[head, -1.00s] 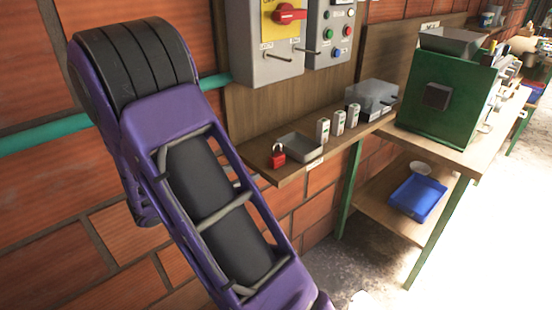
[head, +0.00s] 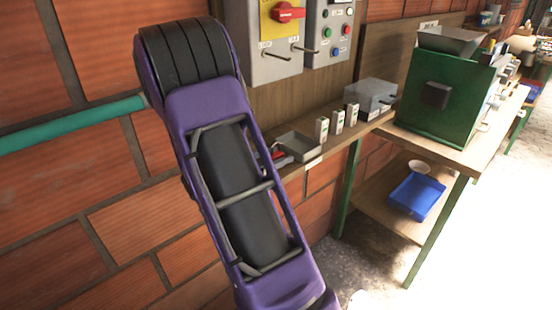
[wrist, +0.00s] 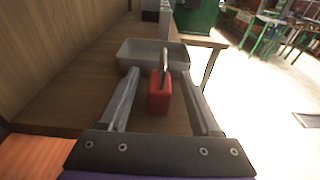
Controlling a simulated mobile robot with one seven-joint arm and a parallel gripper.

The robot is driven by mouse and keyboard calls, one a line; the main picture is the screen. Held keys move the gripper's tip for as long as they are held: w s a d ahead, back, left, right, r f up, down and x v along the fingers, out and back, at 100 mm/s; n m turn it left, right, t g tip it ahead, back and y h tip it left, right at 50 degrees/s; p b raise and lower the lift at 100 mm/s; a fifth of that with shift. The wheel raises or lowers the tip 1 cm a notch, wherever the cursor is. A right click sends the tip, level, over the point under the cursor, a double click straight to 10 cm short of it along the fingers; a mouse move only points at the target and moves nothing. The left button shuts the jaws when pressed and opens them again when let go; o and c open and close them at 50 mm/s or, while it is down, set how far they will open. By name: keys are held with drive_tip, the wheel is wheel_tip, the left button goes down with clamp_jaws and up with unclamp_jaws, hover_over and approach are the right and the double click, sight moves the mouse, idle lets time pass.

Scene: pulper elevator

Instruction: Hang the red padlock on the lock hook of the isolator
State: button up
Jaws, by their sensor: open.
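The red padlock (wrist: 159,97) stands upright on the wooden shelf, its grey shackle on top, in front of a grey tray. My open gripper (wrist: 160,76) has one finger on each side of it, with gaps visible; it is not gripped. In the head view my arm hides most of the padlock (head: 279,156). The isolator (head: 272,65) is a grey wall box with a yellow panel and a red handle (head: 288,12). Metal pegs stick out low on its front, at left (head: 276,54) and right (head: 303,48); I cannot tell which is the lock hook.
The grey tray (wrist: 130,58) sits just beyond the padlock. Several small white blocks (head: 337,122) and a grey box (head: 376,95) stand farther along the shelf. A button panel (head: 329,35) is right of the isolator. A green machine (head: 440,105) stands on the bench.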

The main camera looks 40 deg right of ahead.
clamp_jaws()
idle(0.4)
wheel_tip(320, 180, up, 10)
drive_tip(key=shift+f+p, duration=0.1)
drive_tip(key=shift+p, duration=0.6)
drive_tip(key=w+a+f+n+t+y, duration=0.1)
drive_tip(key=a+f+n+t, duration=0.1)
drive_tip(key=a+f, duration=0.4)
drive_tip(key=w+a+f+n+t+y, duration=0.1)
drive_tip(key=a+f+t, duration=0.3)
drive_tip(key=a, duration=0.8)
drive_tip(key=w+a+f+n+t+y, duration=0.1)
drive_tip(key=a+f+n+t, duration=0.2)
drive_tip(key=a+f, duration=0.5)
drive_tip(key=shift+w+a+f+n+y, duration=0.15)
drive_tip(key=shift+w+a+n+y, duration=0.2)
drive_tip(key=shift+a, duration=0.65)
